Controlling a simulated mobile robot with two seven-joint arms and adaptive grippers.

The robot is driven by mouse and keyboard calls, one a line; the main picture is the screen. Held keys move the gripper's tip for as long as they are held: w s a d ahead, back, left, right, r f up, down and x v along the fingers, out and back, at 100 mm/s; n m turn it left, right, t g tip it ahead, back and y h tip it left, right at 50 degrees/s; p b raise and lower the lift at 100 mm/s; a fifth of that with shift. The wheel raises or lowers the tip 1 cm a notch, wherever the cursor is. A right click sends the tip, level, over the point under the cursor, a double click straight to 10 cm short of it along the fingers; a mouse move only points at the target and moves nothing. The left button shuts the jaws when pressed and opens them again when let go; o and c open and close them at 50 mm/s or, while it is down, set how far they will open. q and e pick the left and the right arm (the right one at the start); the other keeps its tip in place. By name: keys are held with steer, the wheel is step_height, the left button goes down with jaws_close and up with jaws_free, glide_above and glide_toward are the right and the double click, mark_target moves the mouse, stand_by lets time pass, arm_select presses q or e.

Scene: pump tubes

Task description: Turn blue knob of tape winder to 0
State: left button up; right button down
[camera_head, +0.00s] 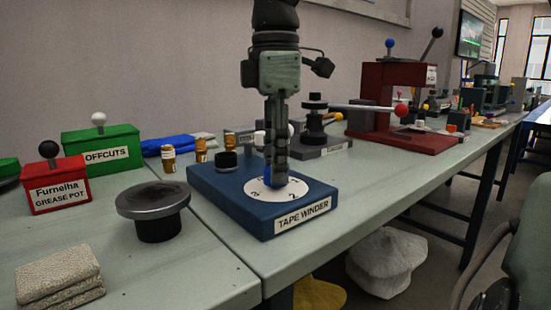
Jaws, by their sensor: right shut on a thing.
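The tape winder (225,192) is a blue box on the bench with a white label on its front. A white dial (293,194) with dark digits lies on its top. The blue knob (267,177) sits on the dial and shows only in part, behind the fingers. My right gripper (276,178) comes down from above and is shut on the knob. The digits near the front of the dial show in part; which digit the knob points at is hidden. My left gripper is not in view.
A black-and-grey round pedestal (154,210) stands left of the winder. Small amber bottles (201,150) stand behind it. A lever with a red ball (401,109) reaches out on the right. Folded cloth (60,278) lies front left. Bare bench top shows in front.

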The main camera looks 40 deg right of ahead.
steer(key=shift+r+n, duration=0.1)
steer(key=shift+n, duration=0.6)
steer(key=c, duration=1.5)
jaws_free()
steer(key=shift+n, duration=0.3)
steer(key=o, duration=0.5)
step_height(320, 180, up, 12)
steer(key=shift+f, duration=0.1)
